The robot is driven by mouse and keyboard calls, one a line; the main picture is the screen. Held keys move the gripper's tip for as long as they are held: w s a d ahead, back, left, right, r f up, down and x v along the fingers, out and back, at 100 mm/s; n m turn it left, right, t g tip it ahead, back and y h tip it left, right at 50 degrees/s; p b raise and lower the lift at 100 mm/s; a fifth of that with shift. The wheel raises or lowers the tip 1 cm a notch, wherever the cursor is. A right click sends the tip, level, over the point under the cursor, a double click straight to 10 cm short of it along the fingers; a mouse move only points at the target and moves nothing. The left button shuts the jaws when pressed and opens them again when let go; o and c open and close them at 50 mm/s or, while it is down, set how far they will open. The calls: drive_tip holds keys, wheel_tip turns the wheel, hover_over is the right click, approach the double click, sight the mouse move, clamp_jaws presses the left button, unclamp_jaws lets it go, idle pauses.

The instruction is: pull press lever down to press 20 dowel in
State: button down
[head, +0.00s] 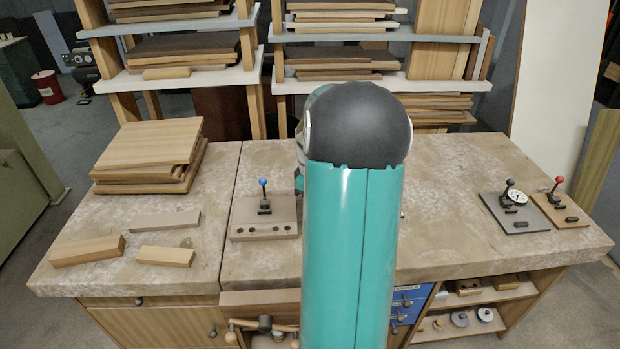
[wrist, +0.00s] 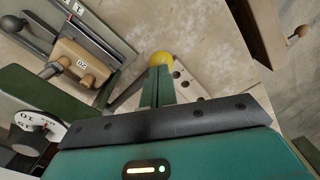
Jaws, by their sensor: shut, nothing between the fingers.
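In the wrist view my gripper (wrist: 159,72) has its two green fingers together with nothing between them. A yellow ball knob (wrist: 162,58) shows right at the fingertips; whether they touch it I cannot tell. In the head view my teal arm hides the gripper, the yellow knob and this block.
In the wrist view a white dial (wrist: 37,124) is at lower left and a dark lever (wrist: 28,36) at upper left. In the head view a blue-knobbed lever (head: 263,195) stands left of my arm, and black-knobbed (head: 508,190) and red-knobbed (head: 556,188) levers at right. Boards (head: 150,150) are stacked at left.

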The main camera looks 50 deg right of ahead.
drive_tip(key=shift+r, duration=1.7)
wheel_tip(320, 180, up, 13)
drive_tip(key=w+d, duration=0.1)
drive_tip(key=shift+w+d, duration=0.2)
drive_tip(key=shift+d, duration=0.15)
idle(0.6)
drive_tip(key=w+a+r+t+h, duration=0.1)
drive_tip(key=a+r, duration=0.1)
drive_tip(key=a, duration=0.9)
drive_tip(key=w+a+r+t, duration=0.1)
drive_tip(key=a+r, duration=0.1)
drive_tip(key=a, duration=1)
drive_tip(key=s+a+f+m+t, duration=0.1)
drive_tip(key=s+a+f, duration=0.1)
drive_tip(key=s+a, duration=0.3)
drive_tip(key=s+a+f+m+t+y, duration=0.1)
drive_tip(key=s+a, duration=0.3)
drive_tip(key=a, duration=0.9)
drive_tip(key=shift+s+a+f+t, duration=0.15)
drive_tip(key=shift+s+f+t, duration=0.2)
drive_tip(key=shift+f+t, duration=0.4)
